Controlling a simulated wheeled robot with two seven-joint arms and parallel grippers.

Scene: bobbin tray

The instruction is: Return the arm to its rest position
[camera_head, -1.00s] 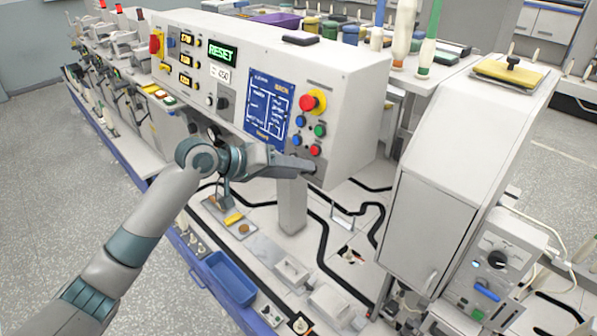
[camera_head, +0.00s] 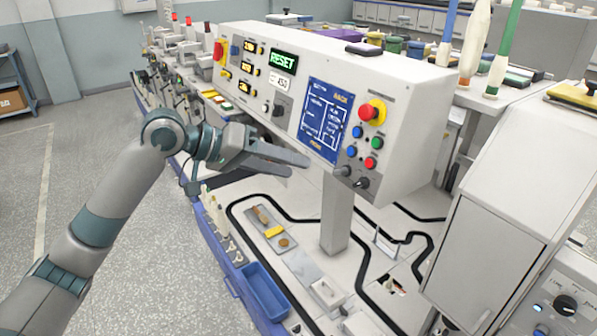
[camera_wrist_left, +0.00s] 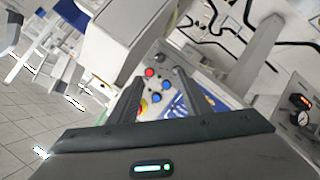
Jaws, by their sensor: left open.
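My left arm comes in from the left in the head view. Its gripper (camera_head: 290,160) is in front of the white control panel (camera_head: 408,100), below the blue screen's left side. The left gripper is open and empty; in the left wrist view its two fingers (camera_wrist_left: 152,100) stand apart, with the panel's buttons and blue screen showing between and beyond them. The panel shows a lit RESET display (camera_head: 284,61), a red emergency button on yellow (camera_head: 372,112), and blue, green and red buttons. I cannot tell whether the fingers touch the panel. My right gripper is not in view.
Below the panel are a white worktop with black tracks, a support post (camera_head: 336,215), a small tray with yellow and brown pieces (camera_head: 268,228) and a blue bin (camera_head: 264,290). A white cabinet (camera_head: 500,240) stands at the right. Open floor lies at the left.

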